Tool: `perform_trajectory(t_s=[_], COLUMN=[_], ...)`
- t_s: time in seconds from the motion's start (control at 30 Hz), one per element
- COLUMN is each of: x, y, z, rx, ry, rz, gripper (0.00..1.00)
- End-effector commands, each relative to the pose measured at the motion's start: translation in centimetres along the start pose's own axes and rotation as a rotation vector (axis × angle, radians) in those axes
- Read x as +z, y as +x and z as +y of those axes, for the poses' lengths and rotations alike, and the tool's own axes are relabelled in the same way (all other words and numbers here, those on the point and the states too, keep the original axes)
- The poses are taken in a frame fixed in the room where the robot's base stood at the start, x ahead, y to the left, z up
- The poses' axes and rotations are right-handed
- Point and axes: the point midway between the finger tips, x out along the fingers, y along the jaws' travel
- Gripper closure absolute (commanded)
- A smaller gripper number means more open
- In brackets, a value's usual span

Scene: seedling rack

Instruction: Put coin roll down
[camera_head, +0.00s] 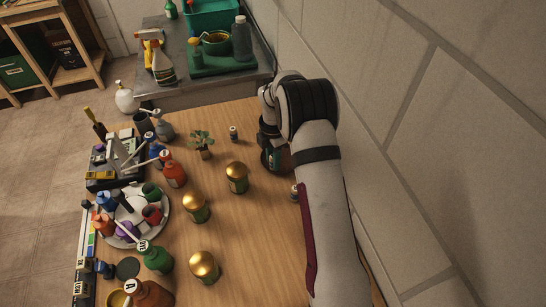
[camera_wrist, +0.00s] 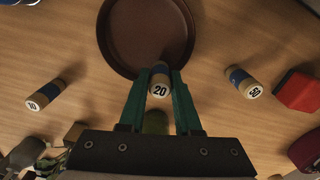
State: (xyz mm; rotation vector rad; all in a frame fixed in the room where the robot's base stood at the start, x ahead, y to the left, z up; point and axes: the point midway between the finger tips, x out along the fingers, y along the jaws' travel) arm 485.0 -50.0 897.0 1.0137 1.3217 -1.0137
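In the wrist view, a coin roll marked 20 (camera_wrist: 160,86), tan with a blue band, sits between the two green fingers of my gripper (camera_wrist: 160,77). Both fingertips appear to touch its sides, its numbered end facing the camera. A round brown dish (camera_wrist: 112,42) is just beyond the fingertips; the roll overlaps its near rim in the picture, and I cannot tell its height above it. A coin roll marked 10 (camera_wrist: 44,94) is to the left and one marked 50 (camera_wrist: 244,82) to the right. In the head view, my arm hides most of the gripper and the dish.
A red block (camera_wrist: 298,91) is right of the 50 roll. In the head view, gold-lidded jars (camera_head: 237,177), a small plant (camera_head: 201,143) and a round tray (camera_head: 163,222) with bottles stand left of my arm. A wall (camera_head: 440,130) is close on the right.

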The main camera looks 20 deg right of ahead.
Motion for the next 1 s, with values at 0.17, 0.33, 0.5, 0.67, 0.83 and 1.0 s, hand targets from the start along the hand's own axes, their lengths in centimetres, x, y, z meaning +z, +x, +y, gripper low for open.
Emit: perform_trajectory(t_s=[0.17, 0.33, 0.5, 0.67, 0.83, 1.0], x=[0.0, 0.0, 0.0, 0.1, 0.0, 0.0], y=[0.0, 0.0, -1.5, -6.2, -10.7, -12.9], z=[0.0, 0.0, 0.1, 0.2, 0.1, 0.0], rx=[0.0, 0.0, 0.003, 0.006, 0.004, 0.001], ry=[0.0, 0.0, -0.001, -0.001, 0.0, 0.0], rz=[0.0, 0.0, -0.001, -0.003, -0.001, 0.0], gripper=[0.42, 0.42, 0.42, 0.42, 0.42, 0.42])
